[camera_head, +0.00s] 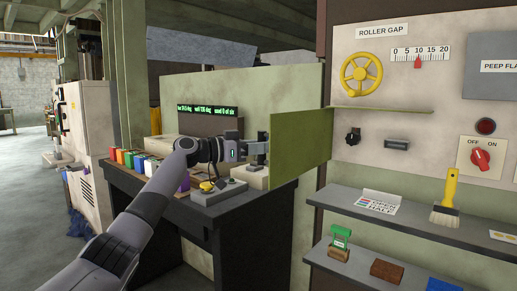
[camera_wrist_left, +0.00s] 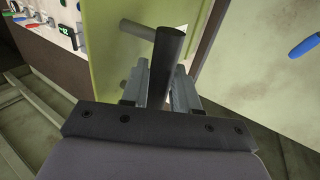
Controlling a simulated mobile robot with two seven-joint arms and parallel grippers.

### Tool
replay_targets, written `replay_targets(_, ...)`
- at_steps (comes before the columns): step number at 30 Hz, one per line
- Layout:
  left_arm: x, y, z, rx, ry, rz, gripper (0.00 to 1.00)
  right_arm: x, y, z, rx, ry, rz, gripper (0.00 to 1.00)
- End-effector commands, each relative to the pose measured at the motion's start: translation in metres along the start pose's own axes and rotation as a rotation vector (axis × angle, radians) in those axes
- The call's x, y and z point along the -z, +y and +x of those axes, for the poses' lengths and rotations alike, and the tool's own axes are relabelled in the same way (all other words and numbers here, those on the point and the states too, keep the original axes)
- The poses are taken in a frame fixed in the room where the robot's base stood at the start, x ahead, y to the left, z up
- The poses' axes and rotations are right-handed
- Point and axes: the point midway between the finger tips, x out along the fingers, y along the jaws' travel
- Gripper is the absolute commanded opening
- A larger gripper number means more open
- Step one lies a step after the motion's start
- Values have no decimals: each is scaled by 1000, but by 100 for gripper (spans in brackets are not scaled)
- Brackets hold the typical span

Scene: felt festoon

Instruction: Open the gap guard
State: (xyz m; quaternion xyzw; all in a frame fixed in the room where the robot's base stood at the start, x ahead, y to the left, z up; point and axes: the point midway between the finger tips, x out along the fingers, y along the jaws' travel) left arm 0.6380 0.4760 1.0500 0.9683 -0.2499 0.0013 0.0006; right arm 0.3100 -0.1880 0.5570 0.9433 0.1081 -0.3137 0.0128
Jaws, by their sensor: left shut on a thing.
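The gap guard (camera_head: 302,143) is a flat olive-green panel left of the roller gap control panel. It stands out at an angle from the machine front, and a gap shows along its edge in the left wrist view, where it is the pale green sheet (camera_wrist_left: 108,45). A dark bar handle (camera_wrist_left: 166,55) stands off the sheet. My left gripper (camera_head: 262,148) is at the guard's left edge. In the left wrist view its fingers (camera_wrist_left: 158,88) are shut around the handle. My right gripper is not in view.
The control panel (camera_head: 400,135) carries a yellow handwheel (camera_head: 361,75) and a red switch (camera_head: 481,159). Below it, a shelf (camera_head: 400,222) holds a brush (camera_head: 447,205). A dark bench (camera_head: 235,220) with a button box (camera_head: 218,190) stands under my left arm.

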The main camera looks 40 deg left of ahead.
Motion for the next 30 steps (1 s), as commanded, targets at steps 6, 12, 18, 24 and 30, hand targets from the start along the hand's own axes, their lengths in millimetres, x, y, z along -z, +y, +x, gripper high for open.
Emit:
replay_targets(6, 4, 3, 4, -6, 11, 1, 0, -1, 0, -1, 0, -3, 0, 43)
replay_targets(12, 4, 4, 4, -7, 10, 1, 42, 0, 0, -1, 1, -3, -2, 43)
replay_targets(18, 2, 2, 3, -5, 6, 0, 48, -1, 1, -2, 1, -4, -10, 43)
replay_targets(24, 0, 1, -4, -3, 3, 1, 48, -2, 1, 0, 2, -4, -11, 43)
replay_targets(30, -1, 2, -33, -4, 4, 1, 48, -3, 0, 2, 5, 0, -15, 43)
